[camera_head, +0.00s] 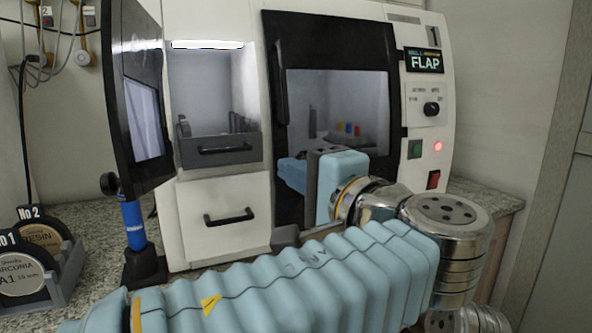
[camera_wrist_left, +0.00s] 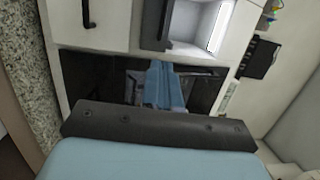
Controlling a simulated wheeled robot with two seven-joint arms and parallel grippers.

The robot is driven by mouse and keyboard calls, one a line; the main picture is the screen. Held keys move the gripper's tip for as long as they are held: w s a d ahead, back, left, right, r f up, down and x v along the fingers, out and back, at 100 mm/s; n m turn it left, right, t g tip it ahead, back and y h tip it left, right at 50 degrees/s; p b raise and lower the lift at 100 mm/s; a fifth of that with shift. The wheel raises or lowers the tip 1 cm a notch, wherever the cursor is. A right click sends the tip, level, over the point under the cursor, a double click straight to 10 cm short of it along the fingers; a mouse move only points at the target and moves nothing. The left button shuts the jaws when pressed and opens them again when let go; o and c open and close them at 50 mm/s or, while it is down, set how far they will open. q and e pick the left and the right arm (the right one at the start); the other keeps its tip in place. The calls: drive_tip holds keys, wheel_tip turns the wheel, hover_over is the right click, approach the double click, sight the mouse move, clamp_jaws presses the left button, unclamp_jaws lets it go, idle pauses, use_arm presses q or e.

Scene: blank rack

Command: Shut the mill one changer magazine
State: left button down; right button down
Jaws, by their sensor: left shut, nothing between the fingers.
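Mill one (camera_head: 424,25) is a white machine with a small display reading FLAP. In its lit left bay sits a grey magazine drawer (camera_head: 190,152) with a black bar handle; how far it stands out is unclear. It also shows in the left wrist view (camera_wrist_left: 153,20). A black framed flap with a window (camera_head: 120,90) stands swung out at the bay's left. My left gripper (camera_head: 312,188) is shut and empty, in front of the dark glossy door (camera_head: 330,40), right of and below the drawer. The door reflects it. My right gripper is out of view.
A lower white drawer with a black handle (camera_head: 229,218) is under the bay. A blue and black upright thing (camera_head: 133,222) stands at the flap's foot. Disc holders labelled NO 1 (camera_head: 20,270) and NO 2 (camera_head: 40,232) sit at left on the speckled worktop. My left arm crosses the foreground.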

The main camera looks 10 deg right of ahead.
sight(251, 149)
use_arm(q)
drive_tip(key=p+x, duration=0.1)
drive_tip(key=x, duration=0.9)
drive_tip(key=shift+w, duration=0.15)
drive_tip(key=shift+a, duration=0.1)
